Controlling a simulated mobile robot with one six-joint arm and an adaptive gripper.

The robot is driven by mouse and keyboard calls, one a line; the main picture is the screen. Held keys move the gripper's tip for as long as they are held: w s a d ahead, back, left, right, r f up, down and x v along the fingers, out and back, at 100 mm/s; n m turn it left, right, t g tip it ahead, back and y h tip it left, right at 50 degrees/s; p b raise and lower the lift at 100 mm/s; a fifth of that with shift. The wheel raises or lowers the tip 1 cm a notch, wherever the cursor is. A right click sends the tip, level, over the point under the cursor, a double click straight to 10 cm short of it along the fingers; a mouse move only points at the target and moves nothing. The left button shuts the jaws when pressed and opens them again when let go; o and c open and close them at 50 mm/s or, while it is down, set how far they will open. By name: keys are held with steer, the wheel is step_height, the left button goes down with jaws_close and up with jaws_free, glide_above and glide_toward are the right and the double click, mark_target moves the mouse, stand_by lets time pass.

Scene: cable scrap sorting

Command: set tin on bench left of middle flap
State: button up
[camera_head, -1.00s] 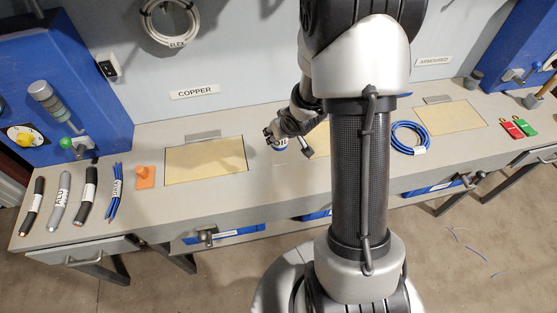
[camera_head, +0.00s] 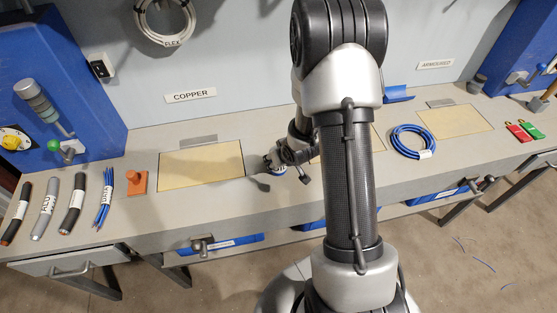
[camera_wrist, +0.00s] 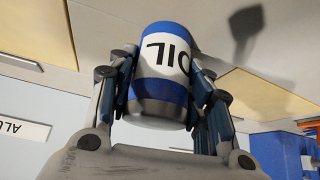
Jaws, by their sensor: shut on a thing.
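The tin (camera_head: 278,169) is blue and white. In the wrist view the tin (camera_wrist: 165,72) shows the letters OIL upside down. My gripper (camera_head: 274,160) is shut on it, with the fingers on both sides of the tin in the wrist view (camera_wrist: 160,90). The tin is over the bench (camera_head: 262,205), between the left flap and the middle flap. A shadow on the bench lies apart from the tin, which looks held above the surface. The middle flap (camera_head: 379,138) is a tan panel mostly hidden behind my arm.
The left tan flap (camera_head: 201,165) lies under the COPPER sign (camera_head: 190,95). An orange block (camera_head: 137,181) and several cable pieces (camera_head: 72,205) lie further left. A blue cable coil (camera_head: 410,141) lies right of the middle flap. Bench around the tin looks clear.

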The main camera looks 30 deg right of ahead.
steer(key=shift+f, duration=0.1)
steer(key=o, duration=0.8)
steer(key=shift+f, duration=0.1)
steer(key=shift+c, duration=0.2)
steer(key=o, duration=0.5)
steer(key=shift+c, duration=0.2)
steer(key=shift+s+r, duration=0.15)
steer(key=shift+r, duration=0.45)
steer(key=s+a+r+h+p, duration=0.15)
steer(key=s+r, duration=0.25)
steer(key=r, duration=0.6)
steer(key=s+a+r+p, duration=0.1)
steer(key=s+r+p, duration=0.25)
steer(key=r, duration=0.65)
steer(key=s+a+r+g+y, duration=0.1)
steer(key=s+a+r, duration=0.5)
steer(key=s, duration=0.3)
steer(key=s+a+r+n+g+y, duration=0.1)
steer(key=s+a+r, duration=0.4)
steer(key=s+r, duration=0.2)
steer(key=shift+s+a+r+b, duration=0.35)
steer(key=shift+s+b, duration=0.05)
steer(key=shift+s, duration=0.6)
